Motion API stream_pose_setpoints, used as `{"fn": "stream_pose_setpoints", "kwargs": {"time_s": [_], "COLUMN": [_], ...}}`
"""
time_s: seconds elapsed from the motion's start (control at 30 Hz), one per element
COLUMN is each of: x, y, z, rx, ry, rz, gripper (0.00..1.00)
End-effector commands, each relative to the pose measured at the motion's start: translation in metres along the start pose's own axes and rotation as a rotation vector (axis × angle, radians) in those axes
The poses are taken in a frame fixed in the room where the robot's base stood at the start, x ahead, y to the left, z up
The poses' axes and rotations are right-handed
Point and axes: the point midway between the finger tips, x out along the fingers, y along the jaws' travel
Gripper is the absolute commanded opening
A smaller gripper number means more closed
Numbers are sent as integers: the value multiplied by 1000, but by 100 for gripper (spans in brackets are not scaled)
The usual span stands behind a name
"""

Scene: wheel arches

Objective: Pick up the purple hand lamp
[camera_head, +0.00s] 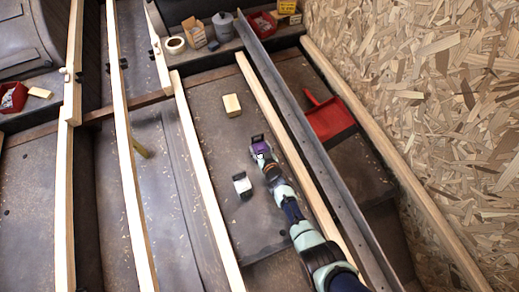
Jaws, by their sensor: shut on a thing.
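The purple hand lamp (260,147) is at the far end of my arm, over the dark floor panel between two pale wood battens. It is small in the picture, with a dark part at its upper end. My gripper (266,160) is shut on its near end, and the fingers are hard to make out. I cannot tell whether the lamp touches the panel. My arm comes in from the lower right and hides part of the panel and the batten beside it.
A white-and-black item (242,185) lies just left of my gripper. A wood block (232,105) lies farther up the panel. Right are a batten (285,130), a grey metal rail (300,122) and a red dustpan (328,117). Tape (175,45) and several containers stand at the back.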

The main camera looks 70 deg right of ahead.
Motion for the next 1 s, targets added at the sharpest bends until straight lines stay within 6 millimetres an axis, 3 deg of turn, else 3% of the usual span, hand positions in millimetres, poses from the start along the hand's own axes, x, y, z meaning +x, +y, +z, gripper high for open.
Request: {"fn": "stream_pose_setpoints", "kwargs": {"time_s": [0.33, 0.57, 1.0], "x": [-3, -14, -64], "y": [0, 0, 0], "z": [-8, -36, -156], "rx": [0, 0, 0], "ry": [1, 2, 1], "rz": [0, 0, 0], "gripper": [9, 9, 9]}}
